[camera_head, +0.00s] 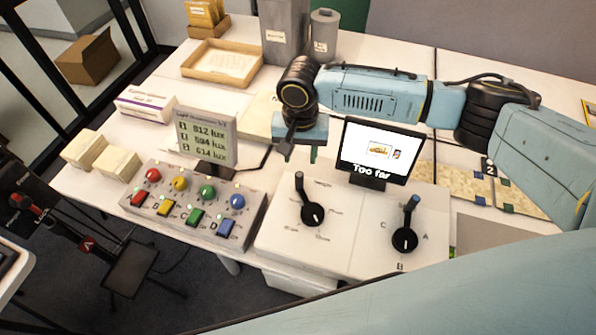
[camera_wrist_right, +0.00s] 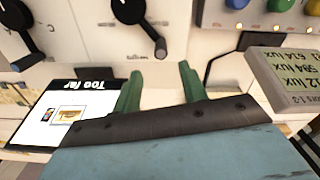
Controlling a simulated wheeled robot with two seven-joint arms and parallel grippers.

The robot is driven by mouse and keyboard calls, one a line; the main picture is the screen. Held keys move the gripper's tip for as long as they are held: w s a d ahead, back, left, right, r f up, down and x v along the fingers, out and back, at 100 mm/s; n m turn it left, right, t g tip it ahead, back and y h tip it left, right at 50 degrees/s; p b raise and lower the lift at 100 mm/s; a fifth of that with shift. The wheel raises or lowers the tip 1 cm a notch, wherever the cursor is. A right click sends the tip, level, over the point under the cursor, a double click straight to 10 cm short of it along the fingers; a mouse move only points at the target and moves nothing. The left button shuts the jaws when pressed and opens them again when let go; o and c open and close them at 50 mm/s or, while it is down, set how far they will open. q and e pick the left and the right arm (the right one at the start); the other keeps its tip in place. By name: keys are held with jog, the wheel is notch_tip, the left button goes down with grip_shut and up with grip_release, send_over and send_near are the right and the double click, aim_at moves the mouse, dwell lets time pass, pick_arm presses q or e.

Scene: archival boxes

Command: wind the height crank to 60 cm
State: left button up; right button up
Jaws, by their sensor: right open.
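I cannot clearly make out a height crank or a centimetre scale. A dark device with a red handle (camera_head: 36,205) stands at the left edge; its labels are too small to read, and I cannot tell if it is the crank. My right gripper (camera_head: 300,152) hangs over the table between two small screens, away from that device. In the right wrist view its green fingers (camera_wrist_right: 160,78) stand apart with nothing between them. My left gripper is not in view.
A white panel with a left dial lever (camera_head: 312,213) and right dial lever (camera_head: 405,238) lies below the "Too far" screen (camera_head: 380,152). A coloured-button box (camera_head: 180,212) and lux display (camera_head: 207,141) are left. An open tray (camera_head: 222,62) and grey bins stand behind.

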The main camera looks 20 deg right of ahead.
aim_at(300, 174)
notch_tip(300, 174, down, 10)
jog(key=shift+w+f+b, duration=0.15)
jog(key=shift+b, duration=0.4)
grip_shut()
